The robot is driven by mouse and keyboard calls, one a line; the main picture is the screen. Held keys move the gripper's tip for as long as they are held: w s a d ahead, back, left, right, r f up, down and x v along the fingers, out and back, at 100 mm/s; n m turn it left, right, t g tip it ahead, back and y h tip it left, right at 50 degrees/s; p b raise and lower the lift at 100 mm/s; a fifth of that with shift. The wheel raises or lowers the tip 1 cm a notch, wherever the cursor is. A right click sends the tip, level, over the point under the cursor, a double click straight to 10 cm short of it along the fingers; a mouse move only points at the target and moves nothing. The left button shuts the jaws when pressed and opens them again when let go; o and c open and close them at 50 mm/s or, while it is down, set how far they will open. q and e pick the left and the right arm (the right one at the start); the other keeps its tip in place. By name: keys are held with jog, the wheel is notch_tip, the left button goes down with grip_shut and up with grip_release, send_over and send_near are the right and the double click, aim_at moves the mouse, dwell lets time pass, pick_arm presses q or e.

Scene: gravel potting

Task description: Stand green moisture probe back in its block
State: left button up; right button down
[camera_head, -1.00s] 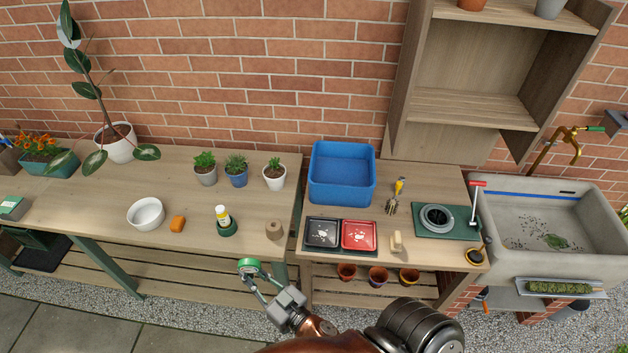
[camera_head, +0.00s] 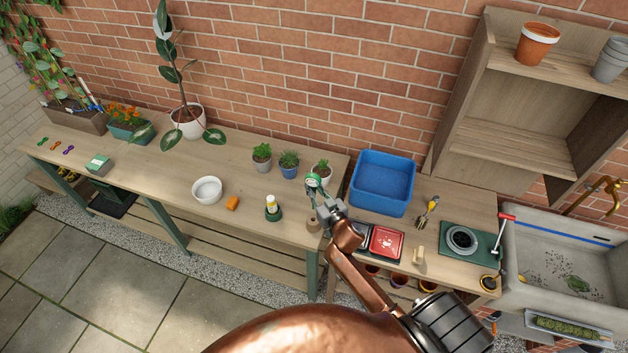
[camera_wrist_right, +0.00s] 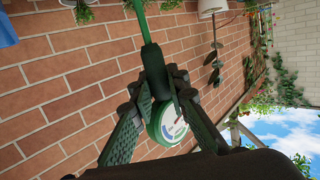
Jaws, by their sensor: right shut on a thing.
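The green moisture probe has a round dial head (camera_head: 313,181) and is in my right gripper (camera_head: 319,196), above the right end of the long bench. In the right wrist view, the fingers of my right gripper (camera_wrist_right: 150,92) are shut around the probe's neck, with the white-faced dial (camera_wrist_right: 172,126) between them. The probe's green shaft (camera_wrist_right: 138,20) runs out past the fingertips. A small tan block (camera_head: 312,226) stands on the bench near its front right corner, just below the gripper in the picture and partly beside my arm. My left gripper is out of view.
Three potted plants (camera_head: 288,163) stand behind the probe, and a blue tub (camera_head: 382,182) is to the right. The bench between bowl and pots is clear.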

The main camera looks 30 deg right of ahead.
jog(key=shift+w+d, duration=0.15)
jog(key=shift+f, duration=0.1)
notch_tip(320, 180, down, 6)
jog(key=b, duration=0.6)
jog(key=shift+f+b, duration=0.4)
jog(key=shift+f, duration=0.05)
jog(key=shift+p, duration=0.55)
dwell(1.3)
